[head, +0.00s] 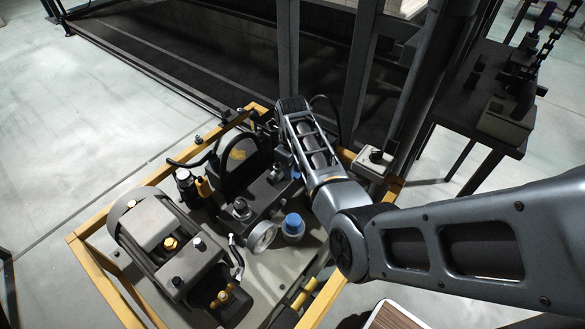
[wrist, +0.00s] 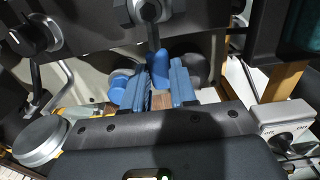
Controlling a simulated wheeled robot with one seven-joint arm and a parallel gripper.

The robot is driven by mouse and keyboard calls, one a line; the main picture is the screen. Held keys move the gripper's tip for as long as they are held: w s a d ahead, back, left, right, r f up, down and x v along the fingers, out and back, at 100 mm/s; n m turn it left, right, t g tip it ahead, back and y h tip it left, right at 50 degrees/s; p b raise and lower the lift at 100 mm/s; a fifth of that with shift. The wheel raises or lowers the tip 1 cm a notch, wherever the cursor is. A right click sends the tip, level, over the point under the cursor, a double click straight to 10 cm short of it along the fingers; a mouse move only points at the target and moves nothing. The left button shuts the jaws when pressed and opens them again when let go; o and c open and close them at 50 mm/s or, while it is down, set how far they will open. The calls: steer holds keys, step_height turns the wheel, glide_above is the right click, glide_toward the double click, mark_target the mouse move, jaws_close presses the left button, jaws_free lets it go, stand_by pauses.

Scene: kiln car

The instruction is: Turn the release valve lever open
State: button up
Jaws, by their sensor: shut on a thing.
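The release valve lever is seen in the wrist view as a dark stem hanging from a grey hex fitting, with a blue grip (wrist: 160,68) at its end. My gripper (wrist: 160,88) has its two blue-padded fingers on either side of that grip and is shut on it. The fingers hide part of the grip. In the head view my arm reaches down over the hydraulic unit, and my gripper (head: 284,158) is at the valve block (head: 262,192). There my wrist mostly hides the lever.
A motor (head: 155,235), a pressure gauge (head: 263,237) and a blue cap (head: 293,226) crowd the unit. A yellow frame (head: 95,275) surrounds it. A switch box (head: 372,162), marked on and off in the wrist view (wrist: 284,122), sits close on the right. Open floor lies left.

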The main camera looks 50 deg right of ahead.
jaws_close()
